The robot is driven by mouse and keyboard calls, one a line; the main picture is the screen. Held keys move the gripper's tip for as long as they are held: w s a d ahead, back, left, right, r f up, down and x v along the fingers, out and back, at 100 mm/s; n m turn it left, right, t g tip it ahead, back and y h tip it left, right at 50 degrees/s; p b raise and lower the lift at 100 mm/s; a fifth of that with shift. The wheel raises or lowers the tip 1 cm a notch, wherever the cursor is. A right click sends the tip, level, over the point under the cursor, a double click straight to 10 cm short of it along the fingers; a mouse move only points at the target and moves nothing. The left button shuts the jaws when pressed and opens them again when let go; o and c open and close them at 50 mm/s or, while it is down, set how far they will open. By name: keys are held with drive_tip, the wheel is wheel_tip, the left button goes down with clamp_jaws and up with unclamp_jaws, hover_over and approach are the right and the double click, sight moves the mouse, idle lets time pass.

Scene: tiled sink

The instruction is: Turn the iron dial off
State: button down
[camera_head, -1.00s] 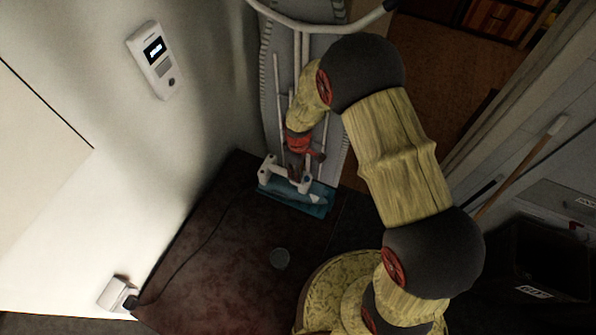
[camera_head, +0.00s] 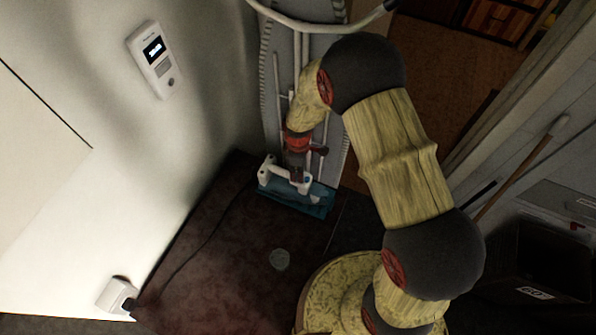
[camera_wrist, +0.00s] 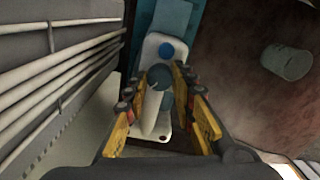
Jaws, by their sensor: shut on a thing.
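The iron (camera_head: 267,172) is white with a teal base and stands at the foot of the upright ironing board. It also shows in the wrist view (camera_wrist: 152,124), with a blue button (camera_wrist: 166,50) on its body. The round grey-teal iron dial (camera_wrist: 159,78) sits between my fingertips in the wrist view. My gripper (camera_wrist: 160,72) is shut on the dial, one finger on each side of it. In the head view my gripper (camera_head: 297,172) reaches down onto the iron and hides the dial.
The ironing board (camera_head: 278,60) leans upright behind the iron. A dark cord (camera_head: 205,240) runs to a wall socket (camera_head: 117,294). A small grey round object (camera_head: 280,259) lies on the dark red surface. A white wall device (camera_head: 152,60) is at left.

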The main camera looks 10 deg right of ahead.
drive_tip(key=c, duration=1.5)
unclamp_jaws()
drive_tip(key=shift+c, duration=0.2)
drive_tip(key=shift+o, duration=0.3)
wheel_tip(320, 180, up, 12)
